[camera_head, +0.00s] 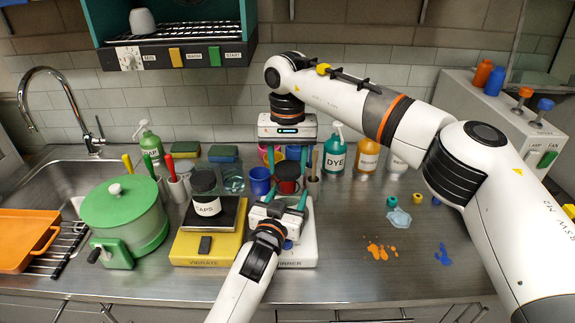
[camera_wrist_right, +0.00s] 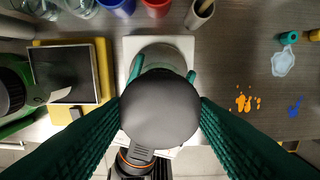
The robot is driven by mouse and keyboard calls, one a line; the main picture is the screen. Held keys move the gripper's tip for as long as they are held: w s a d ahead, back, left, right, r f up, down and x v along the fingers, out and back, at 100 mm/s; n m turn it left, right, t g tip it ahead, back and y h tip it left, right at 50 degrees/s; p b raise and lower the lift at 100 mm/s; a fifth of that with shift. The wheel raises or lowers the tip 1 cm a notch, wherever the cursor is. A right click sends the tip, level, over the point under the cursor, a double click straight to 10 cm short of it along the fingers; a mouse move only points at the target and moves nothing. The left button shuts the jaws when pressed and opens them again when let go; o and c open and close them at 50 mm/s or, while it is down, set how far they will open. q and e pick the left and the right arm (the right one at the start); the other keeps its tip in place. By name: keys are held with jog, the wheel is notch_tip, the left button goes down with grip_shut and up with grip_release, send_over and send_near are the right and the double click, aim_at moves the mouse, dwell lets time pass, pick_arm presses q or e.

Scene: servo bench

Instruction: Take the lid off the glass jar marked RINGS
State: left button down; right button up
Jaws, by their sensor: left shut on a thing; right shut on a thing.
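My right gripper (camera_head: 289,160) reaches straight down from above and is shut on a round black lid (camera_wrist_right: 160,108). In the right wrist view the lid lies between its teal fingers and looks larger than the jar, so it seems raised above it. The lid also shows in the head view (camera_head: 287,170). The glass jar (camera_wrist_right: 160,53) stands below on the white stand (camera_wrist_right: 130,50). My left gripper (camera_head: 286,198) comes from the front with its fingers on both sides of the jar and is shut on it. The jar's label is hidden.
A jar marked CAPS (camera_head: 207,206) with a black lid stands on the yellow VIBRATE stand (camera_head: 200,258) to the left. Behind are a blue cup (camera_head: 260,181), a red cup and bottles.

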aim_at(287, 168)
pick_arm(q)
jog(key=shift+f, duration=0.1)
pick_arm(e)
jog(key=shift+r, duration=1.5)
pick_arm(q)
jog(key=shift+c, duration=1.8)
grip_release()
